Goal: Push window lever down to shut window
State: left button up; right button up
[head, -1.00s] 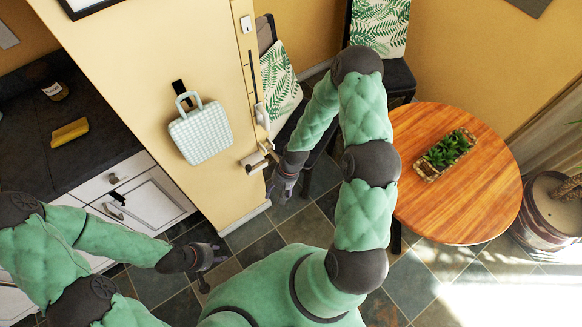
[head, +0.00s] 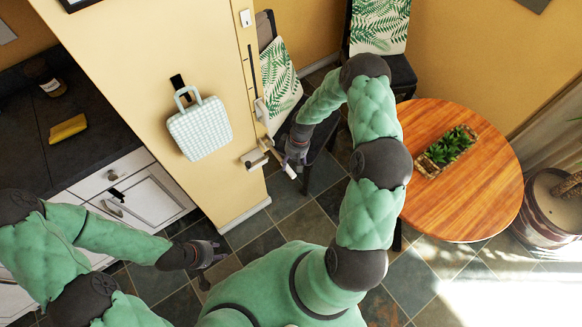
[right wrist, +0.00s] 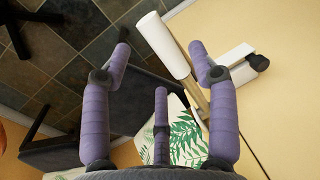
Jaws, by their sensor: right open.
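The white window lever (head: 281,160) sticks out from the edge of the yellow wall panel, slanting down and to the right in the head view. In the right wrist view its white cylindrical grip (right wrist: 163,45) lies between my spread fingers, with its mount (right wrist: 235,66) beyond the right finger. My right gripper (head: 290,162) is open right beside the lever. I cannot tell whether a finger touches it. My left gripper (head: 213,264) hangs low at the left, away from the lever, with its fingers apart. No window pane is clearly visible.
A pale woven bag (head: 200,128) hangs on the yellow panel (head: 150,75). Chairs with leaf-print covers (head: 279,77) stand behind the lever. A round wooden table (head: 470,200) with a plant tray (head: 446,148) is at the right. A dark counter (head: 75,155) is at the left.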

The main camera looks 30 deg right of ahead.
jog(key=shift+a+f, duration=0.2)
jog(key=shift+f, duration=0.65)
jog(key=shift+a+f, duration=0.15)
jog(key=shift+f, duration=0.65)
grip_shut()
